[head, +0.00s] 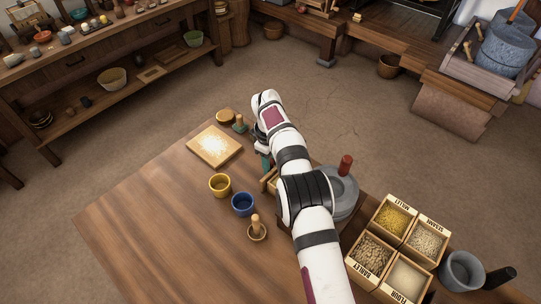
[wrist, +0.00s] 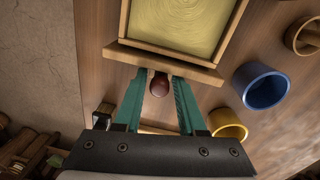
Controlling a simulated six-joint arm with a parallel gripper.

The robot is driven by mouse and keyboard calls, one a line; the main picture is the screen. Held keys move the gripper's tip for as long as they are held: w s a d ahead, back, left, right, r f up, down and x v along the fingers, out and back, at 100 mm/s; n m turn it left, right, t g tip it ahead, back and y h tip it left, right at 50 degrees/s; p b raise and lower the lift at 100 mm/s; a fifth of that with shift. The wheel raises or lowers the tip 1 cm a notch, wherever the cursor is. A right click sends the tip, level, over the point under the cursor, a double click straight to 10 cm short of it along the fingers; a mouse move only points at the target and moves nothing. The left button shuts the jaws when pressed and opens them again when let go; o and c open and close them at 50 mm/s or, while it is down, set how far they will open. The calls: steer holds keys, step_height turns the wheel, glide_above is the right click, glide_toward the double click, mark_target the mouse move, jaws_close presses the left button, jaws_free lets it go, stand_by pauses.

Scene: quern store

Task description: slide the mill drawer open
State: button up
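The mill drawer (wrist: 164,62) fills the top of the wrist view, with its wooden front, side walls and pale yellow meal inside showing. It stands out from the mill; a bit of its wood (head: 269,181) shows beside my arm in the head view. A dark red round knob (wrist: 159,85) sits on the drawer front. My gripper (wrist: 159,78) has its teal fingers apart, one on each side of the knob, with a narrow gap seeming to show on both sides. In the head view my arm hides most of the drawer and part of the grey stone mill (head: 344,196).
A divided grain box (head: 378,228) stands right. The table's left part is clear.

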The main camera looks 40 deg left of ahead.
step_height(320, 180, up, 16)
steer(key=s, duration=0.1)
steer(key=shift+f, duration=0.25)
steer(key=shift+d, duration=0.1)
steer(key=w+d+r+m, duration=0.1)
steer(key=d+r+m, duration=0.4)
steer(key=d, duration=0.6)
steer(key=w+d+r+m, duration=0.1)
steer(key=d+r+m, duration=0.45)
steer(key=d, duration=0.65)
steer(key=s+d+f+m+g+y, duration=0.1)
steer(key=s+d+f+m, duration=0.1)
steer(key=s+d+m, duration=1.15)
steer(key=s+d+f, duration=0.2)
steer(key=s, duration=0.3)
steer(key=s+d+f+m, duration=0.1)
steer(key=s+d+f, duration=0.2)
steer(key=s, duration=0.3)
steer(key=shift+y, duration=0.3)
